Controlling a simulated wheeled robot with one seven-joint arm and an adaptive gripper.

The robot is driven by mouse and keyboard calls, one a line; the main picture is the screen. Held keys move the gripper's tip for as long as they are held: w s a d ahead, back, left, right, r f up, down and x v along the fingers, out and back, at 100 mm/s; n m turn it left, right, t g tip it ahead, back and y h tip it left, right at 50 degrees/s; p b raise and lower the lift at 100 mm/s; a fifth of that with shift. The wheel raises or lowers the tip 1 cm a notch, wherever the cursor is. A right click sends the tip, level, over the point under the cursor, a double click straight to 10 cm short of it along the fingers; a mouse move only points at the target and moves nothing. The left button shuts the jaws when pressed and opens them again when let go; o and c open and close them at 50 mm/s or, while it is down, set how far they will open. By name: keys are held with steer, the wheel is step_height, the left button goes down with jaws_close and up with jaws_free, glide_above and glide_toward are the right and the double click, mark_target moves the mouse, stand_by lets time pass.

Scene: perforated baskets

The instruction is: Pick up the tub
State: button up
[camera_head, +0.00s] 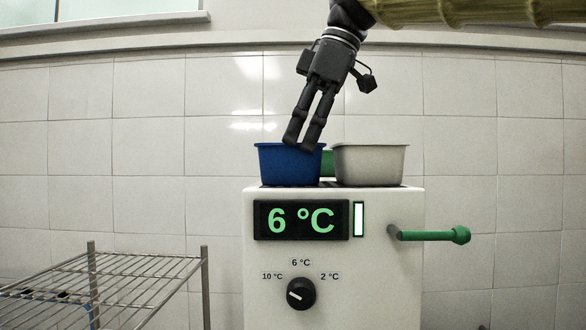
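A blue tub (285,167) stands on the left of the top of a white appliance. A light grey tub (371,165) stands to its right. Part of a green thing (327,162) shows in the gap between them; the tubs hide the rest. My gripper (303,145) points down from above, tilted, with its fingertips overlapping the right part of the blue tub's rim in the picture. A narrow gap shows between the fingers. I cannot tell whether they touch the rim or hold anything. The inside of the tubs is hidden.
The white appliance (376,275) has a "6 °C" display (302,220), a dial (301,293) and a green handle (432,235) sticking out to the right. A wire rack (120,290) stands at the lower left. A tiled wall is behind.

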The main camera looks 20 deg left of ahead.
mark_target(294, 164)
steer(key=shift+s+f+p, duration=0.15)
steer(key=shift+s+p, duration=0.05)
steer(key=shift+p, duration=0.1)
steer(key=shift+s+a+f+p, duration=0.15)
steer(key=shift+s+f+p, duration=0.5)
steer(key=shift+s, duration=0.25)
steer(key=shift+w+a+f, duration=0.25)
steer(key=shift+w+f, duration=0.1)
steer(key=shift+f, duration=0.3)
steer(key=shift+w+a+f, duration=0.25)
steer(key=shift+w+f, duration=0.05)
steer(key=shift+f, duration=0.3)
steer(key=shift+s+r, duration=0.15)
steer(key=shift+s, duration=0.25)
steer(key=shift+c, duration=0.6)
steer(key=shift+s+d, duration=0.1)
steer(key=c, duration=0.3)
steer(key=shift+w, duration=0.2)
jaws_close()
